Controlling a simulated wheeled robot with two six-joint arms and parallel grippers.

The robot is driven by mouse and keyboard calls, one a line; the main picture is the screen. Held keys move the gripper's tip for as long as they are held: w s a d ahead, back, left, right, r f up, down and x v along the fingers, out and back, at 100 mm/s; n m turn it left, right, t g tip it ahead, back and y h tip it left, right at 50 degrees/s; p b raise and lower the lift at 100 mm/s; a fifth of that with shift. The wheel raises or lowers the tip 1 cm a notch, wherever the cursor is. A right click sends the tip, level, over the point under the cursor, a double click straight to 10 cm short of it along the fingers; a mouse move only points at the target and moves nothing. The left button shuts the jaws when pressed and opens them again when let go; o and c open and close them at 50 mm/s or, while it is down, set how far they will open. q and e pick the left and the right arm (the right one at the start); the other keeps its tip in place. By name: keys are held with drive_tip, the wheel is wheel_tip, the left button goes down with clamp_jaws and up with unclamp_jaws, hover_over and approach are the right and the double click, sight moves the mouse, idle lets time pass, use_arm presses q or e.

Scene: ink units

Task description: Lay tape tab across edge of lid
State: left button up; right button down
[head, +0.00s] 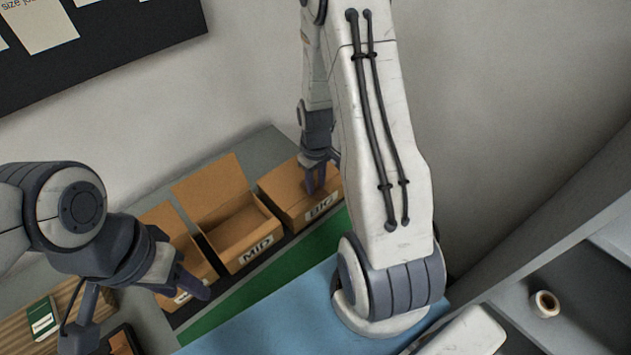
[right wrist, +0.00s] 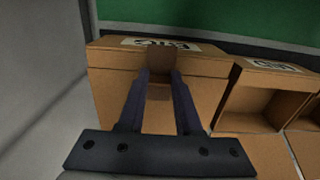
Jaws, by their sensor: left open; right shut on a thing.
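The box labelled BIG (head: 290,195) stands at the right of the box row with its lid closed; it also shows in the right wrist view (right wrist: 215,85). My right gripper (head: 318,182) is at this box. In the right wrist view its fingers (right wrist: 160,80) are shut on a small brown tape tab (right wrist: 161,62). The tab lies at the lid's edge, below the label; its colour nearly matches the cardboard, so I cannot tell whether it is stuck down. My left gripper (head: 188,284) is open and empty, in front of the leftmost box (head: 185,250).
The MID box (head: 240,240) stands open between the other two boxes. A green strip (head: 285,265) and a blue surface (head: 275,315) lie in front. A green packet (head: 42,318) is at lower left. A tape roll (head: 545,304) sits on the right shelf. A grey wall borders the BIG box.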

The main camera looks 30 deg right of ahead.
drive_tip(key=shift+f, duration=0.35)
idle(0.6)
drive_tip(key=c, duration=0.5)
unclamp_jaws()
drive_tip(key=shift+r, duration=0.1)
wheel_tip(320, 180, up, 7)
drive_tip(key=p, duration=0.5)
drive_tip(key=shift+p, duration=0.3)
